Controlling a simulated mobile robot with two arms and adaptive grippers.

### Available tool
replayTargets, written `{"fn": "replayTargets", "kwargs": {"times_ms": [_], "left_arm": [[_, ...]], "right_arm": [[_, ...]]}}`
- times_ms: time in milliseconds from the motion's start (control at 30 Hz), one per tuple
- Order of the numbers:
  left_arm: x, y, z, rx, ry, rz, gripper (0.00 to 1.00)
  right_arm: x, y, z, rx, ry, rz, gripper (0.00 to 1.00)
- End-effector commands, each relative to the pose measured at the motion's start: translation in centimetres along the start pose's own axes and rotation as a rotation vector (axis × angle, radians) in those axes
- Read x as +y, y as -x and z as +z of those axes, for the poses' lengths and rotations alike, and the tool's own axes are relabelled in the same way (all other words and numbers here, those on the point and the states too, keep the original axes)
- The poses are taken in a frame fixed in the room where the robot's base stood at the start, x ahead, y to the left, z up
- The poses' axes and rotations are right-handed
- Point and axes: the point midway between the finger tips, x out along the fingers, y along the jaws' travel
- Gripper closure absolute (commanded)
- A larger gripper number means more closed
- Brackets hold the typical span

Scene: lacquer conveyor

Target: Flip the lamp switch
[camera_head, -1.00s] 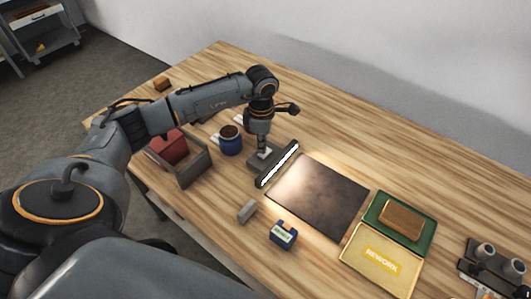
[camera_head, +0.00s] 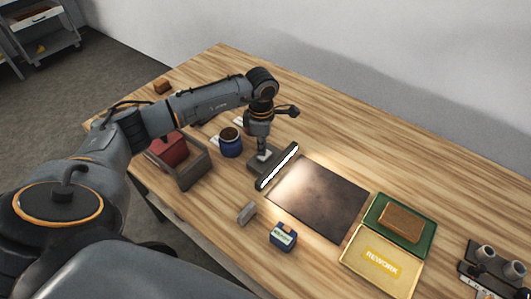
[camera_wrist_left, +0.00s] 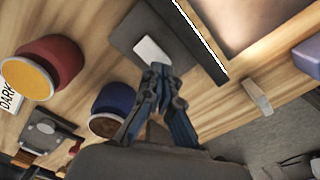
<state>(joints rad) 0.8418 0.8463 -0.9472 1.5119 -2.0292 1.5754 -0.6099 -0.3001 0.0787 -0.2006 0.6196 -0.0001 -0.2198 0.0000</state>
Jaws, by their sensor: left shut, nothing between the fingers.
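The lamp has a dark grey base (camera_head: 257,169) and a long, lit white bar (camera_head: 277,166) along its right side. Its pale switch (camera_wrist_left: 152,50) is on the base in the left wrist view. My left gripper (camera_head: 262,152) points down over the base in the head view and hides part of the switch. In the left wrist view its fingertips (camera_wrist_left: 160,70) are together and empty, at the near end of the switch. I cannot tell if they touch it. My right gripper is in neither view.
A blue jar (camera_head: 231,146) stands left of the lamp, beside a grey bin (camera_head: 190,172). A dark, lit mat (camera_head: 318,198) lies to the right. A grey block (camera_head: 246,213) and a blue box (camera_head: 283,238) stand in front. Green and yellow trays (camera_head: 379,282) lie farther right.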

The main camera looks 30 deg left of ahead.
Motion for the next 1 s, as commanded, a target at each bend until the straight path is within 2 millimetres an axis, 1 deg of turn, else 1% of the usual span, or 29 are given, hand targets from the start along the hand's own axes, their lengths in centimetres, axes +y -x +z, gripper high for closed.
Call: {"fn": "replayTargets", "kwargs": {"times_ms": [267,1000], "left_arm": [[0.0,-0.1,0.0,0.0,0.0,0.0,1.0],[0.0,-1.2,0.0,0.0,0.0,0.0,1.0]], "right_arm": [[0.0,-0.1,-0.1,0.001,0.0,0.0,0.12],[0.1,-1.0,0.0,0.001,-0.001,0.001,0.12]]}}
